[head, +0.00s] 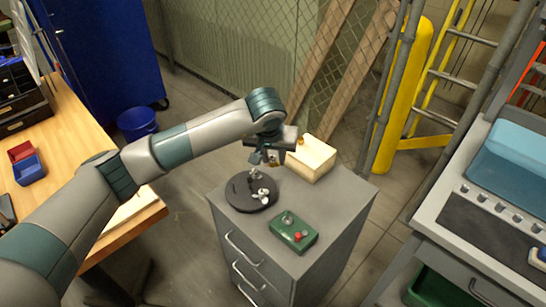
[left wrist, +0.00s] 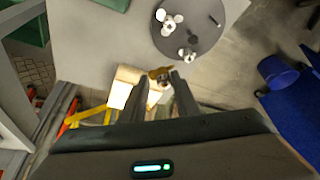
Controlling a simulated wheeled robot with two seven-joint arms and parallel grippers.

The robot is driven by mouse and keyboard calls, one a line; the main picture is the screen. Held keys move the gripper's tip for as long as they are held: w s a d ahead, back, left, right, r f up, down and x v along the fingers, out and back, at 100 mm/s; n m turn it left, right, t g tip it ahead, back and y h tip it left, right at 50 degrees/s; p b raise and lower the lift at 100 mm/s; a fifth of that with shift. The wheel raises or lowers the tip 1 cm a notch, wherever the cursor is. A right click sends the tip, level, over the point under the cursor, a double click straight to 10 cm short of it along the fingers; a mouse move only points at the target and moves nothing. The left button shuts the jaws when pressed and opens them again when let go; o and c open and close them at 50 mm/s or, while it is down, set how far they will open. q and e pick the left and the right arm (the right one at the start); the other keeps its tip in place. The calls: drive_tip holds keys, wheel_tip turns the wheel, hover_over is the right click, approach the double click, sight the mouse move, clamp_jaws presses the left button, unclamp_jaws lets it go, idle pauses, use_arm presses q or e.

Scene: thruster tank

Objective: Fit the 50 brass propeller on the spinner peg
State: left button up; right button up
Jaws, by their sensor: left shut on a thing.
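My left gripper (head: 270,157) hangs above the back of a grey cabinet, behind a round black base. In the left wrist view its fingers (left wrist: 161,82) are shut on a small brass propeller (left wrist: 159,73), held at the tips. The gripper mostly hides the propeller in the head view. The black base (head: 238,195) stands in front of and below the gripper. A silver upright peg (head: 254,173) rises at its back, clear of the held propeller; it also shows in the left wrist view (left wrist: 186,53). A pale silver propeller (left wrist: 168,21) is on the base. My right gripper is out of view.
A pale wooden block (head: 313,160) stands close to the right of the gripper, with a small brass-coloured spot near its left end. A green box (head: 291,236) with a red button sits at the cabinet's front. The cabinet top (head: 345,190) is clear at right.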

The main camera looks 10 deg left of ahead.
use_arm(q)
drive_tip(key=shift+a, duration=0.1)
drive_tip(key=s+a+r, duration=0.7)
drive_tip(key=s+a, duration=0.5)
drive_tip(key=a, duration=0.1)
drive_tip(key=shift+s+r+n, duration=0.35)
drive_tip(key=shift+s+n, duration=0.05)
drive_tip(key=shift+d, duration=0.1)
